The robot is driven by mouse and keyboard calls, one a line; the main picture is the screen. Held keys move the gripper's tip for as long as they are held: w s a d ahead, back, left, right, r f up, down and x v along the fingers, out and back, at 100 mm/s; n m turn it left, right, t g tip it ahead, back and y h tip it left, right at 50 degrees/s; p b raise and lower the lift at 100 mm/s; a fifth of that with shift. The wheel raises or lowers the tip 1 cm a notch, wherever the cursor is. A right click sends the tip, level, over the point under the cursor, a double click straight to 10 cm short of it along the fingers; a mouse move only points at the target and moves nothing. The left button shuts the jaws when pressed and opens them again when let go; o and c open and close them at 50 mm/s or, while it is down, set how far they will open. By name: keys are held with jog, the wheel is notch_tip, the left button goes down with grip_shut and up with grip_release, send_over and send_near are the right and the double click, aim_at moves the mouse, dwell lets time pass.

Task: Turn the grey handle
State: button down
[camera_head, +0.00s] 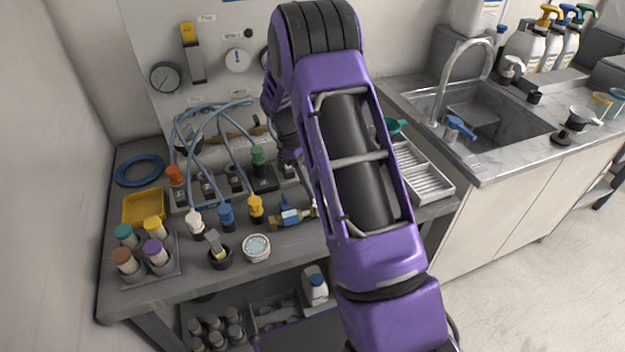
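No handle in the camera_head view is plainly the grey one. A lever fitting with a yellow upper end and a grey lower part (197,72) is mounted upright on the back panel, left of my arm. A small brass valve with a blue handle (291,216) lies at the bench's front, beside my arm. My purple arm crosses the middle of the view and bends down behind itself at the top. My gripper's fingers are hidden behind the arm, so their distance from any handle cannot be seen.
Blue hoses (203,135) run to a row of colored connectors. Loose connectors, a yellow tray (145,207), a blue coil (140,170) and a cup rack (150,262) crowd the bench. A white ribbed tray (428,182) and a sink (475,110) lie right of my arm. Open floor is at lower right.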

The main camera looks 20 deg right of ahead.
jog(key=m, duration=0.2)
jog(key=m+y, duration=0.1)
jog(key=m, duration=0.1)
jog(key=shift+w+d+m+g+y+p, duration=0.1)
jog(key=shift+d+m+g+y+p, duration=0.1)
jog(key=shift+m+g+y+p, duration=0.15)
jog(key=shift+d+m+y, duration=0.1)
jog(key=shift+m+y, duration=0.55)
jog(key=shift+m, duration=1)
jog(key=shift+c, duration=2.4)
grip_release()
jog(key=v, duration=1.7)
jog(key=shift+w+p, duration=0.35)
jog(key=shift+r, duration=0.15)
